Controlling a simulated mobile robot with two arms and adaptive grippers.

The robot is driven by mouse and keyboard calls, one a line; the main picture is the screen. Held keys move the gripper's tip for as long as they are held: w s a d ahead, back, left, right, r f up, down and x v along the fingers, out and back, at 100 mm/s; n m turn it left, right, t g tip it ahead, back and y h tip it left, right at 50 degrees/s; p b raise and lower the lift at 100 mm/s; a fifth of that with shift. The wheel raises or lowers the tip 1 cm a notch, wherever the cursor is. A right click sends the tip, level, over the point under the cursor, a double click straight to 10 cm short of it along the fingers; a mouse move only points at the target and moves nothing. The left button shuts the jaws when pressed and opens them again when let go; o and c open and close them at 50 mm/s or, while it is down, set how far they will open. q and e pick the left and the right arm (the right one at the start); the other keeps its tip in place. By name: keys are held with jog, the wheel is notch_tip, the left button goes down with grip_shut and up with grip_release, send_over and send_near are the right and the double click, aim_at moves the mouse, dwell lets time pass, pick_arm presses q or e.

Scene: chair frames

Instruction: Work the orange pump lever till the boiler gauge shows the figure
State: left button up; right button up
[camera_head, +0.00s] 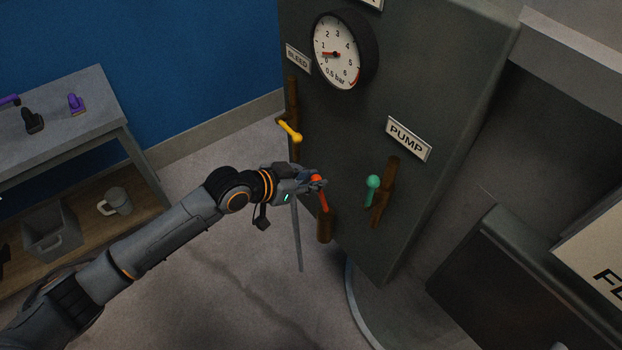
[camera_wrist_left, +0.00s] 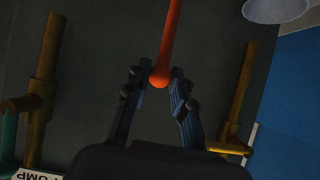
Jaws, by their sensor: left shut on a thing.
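The orange lever (camera_head: 322,198) stands low on the dark boiler cabinet, its lower end in a brown slotted mount. My left gripper (camera_head: 316,181) is shut on the orange lever's ball end. In the left wrist view the orange lever (camera_wrist_left: 172,35) ends in a ball between the fingertips of my left gripper (camera_wrist_left: 161,84). The round white gauge (camera_head: 336,51) sits high on the cabinet. Its red needle points left, close to the 1. A card with a figure is not clearly readable. My right gripper is not in view.
A yellow lever (camera_head: 290,130) is below the BLEED plate (camera_head: 298,58). A green-knobbed lever (camera_head: 372,188) is right of the orange one, below the PUMP plate (camera_head: 408,139). A grey shelf table (camera_head: 60,150) stands at left. Grey floor is clear between.

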pick_arm(q)
jog(key=s+a+f, duration=0.3)
jog(key=a, duration=0.2)
jog(key=shift+s, duration=0.35)
jog(key=s+a+f+b, duration=0.1)
jog(key=a+f, duration=0.1)
jog(key=shift+s+a+f+b, duration=0.25)
jog(key=shift+s+f+b, duration=0.15)
jog(key=shift+s+a+f, duration=0.15)
jog(key=shift+a, duration=0.1)
jog(key=shift+d, duration=0.1)
